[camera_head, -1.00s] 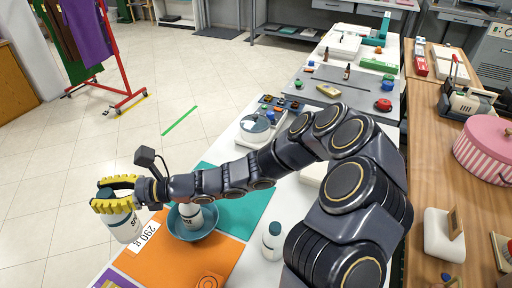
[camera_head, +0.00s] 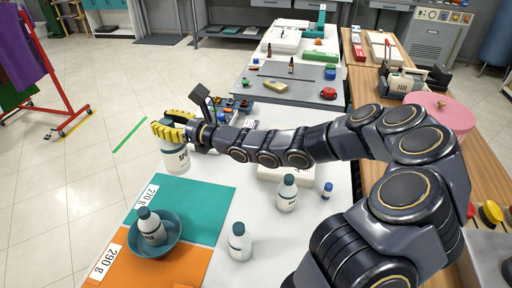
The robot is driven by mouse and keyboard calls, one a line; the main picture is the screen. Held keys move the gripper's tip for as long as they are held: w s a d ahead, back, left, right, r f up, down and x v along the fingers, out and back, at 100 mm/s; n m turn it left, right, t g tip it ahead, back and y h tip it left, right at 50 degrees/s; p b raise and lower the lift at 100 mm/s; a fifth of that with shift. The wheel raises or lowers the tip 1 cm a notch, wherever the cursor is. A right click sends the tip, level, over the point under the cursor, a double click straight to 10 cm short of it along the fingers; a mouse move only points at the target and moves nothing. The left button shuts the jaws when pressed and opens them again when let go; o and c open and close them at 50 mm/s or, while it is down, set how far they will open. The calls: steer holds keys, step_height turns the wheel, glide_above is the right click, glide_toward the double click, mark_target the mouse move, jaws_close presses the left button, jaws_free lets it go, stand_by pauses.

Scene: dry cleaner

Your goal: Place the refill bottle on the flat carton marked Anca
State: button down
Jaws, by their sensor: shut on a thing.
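My gripper (camera_head: 172,132) is shut on a white bottle with a dark teal cap (camera_head: 174,158), held upright near the far-left edge of the white table (camera_head: 215,262). The bottle hangs by the far corner of the teal mat (camera_head: 207,197); whether it touches anything is unclear. Similar white bottles stand in the blue bowl (camera_head: 176,246), near the table's middle (camera_head: 240,243) and beside my arm (camera_head: 287,194). A flat whitish box (camera_head: 270,174) lies partly hidden behind my arm. I can read no Anca mark on any carton.
The bowl sits across the teal mat and the orange mat (camera_head: 190,264). Cards reading 270 g (camera_head: 147,196) and 290 g (camera_head: 103,258) lie at their left edges. A small blue-capped bottle (camera_head: 327,191) stands right of the bottles. A grey tray (camera_head: 290,88) lies farther back.

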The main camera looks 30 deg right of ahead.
steer(key=s+d+m+t+h, duration=0.1)
steer(key=s+d+m+h, duration=0.25)
steer(key=d, duration=0.55)
steer(key=s+d+f+m+t+h, duration=0.15)
steer(key=d+h, duration=0.35)
steer(key=d, duration=0.5)
steer(key=s+d+r+m+h, duration=0.1)
steer(key=s+d+m+h, duration=0.25)
steer(key=d, duration=0.55)
steer(key=w+d+f, duration=0.4)
steer(key=w+f, duration=0.2)
steer(key=f, duration=0.3)
steer(key=w+d+f, duration=0.4)
steer(key=w+f, duration=0.1)
steer(key=f, duration=0.4)
steer(key=shift+w+d+f+h, duration=0.2)
steer(key=shift+w+d+h, duration=0.1)
steer(key=shift+w+h, duration=0.1)
steer(key=shift+f, duration=0.1)
steer(key=c, duration=0.8)
jaws_free()
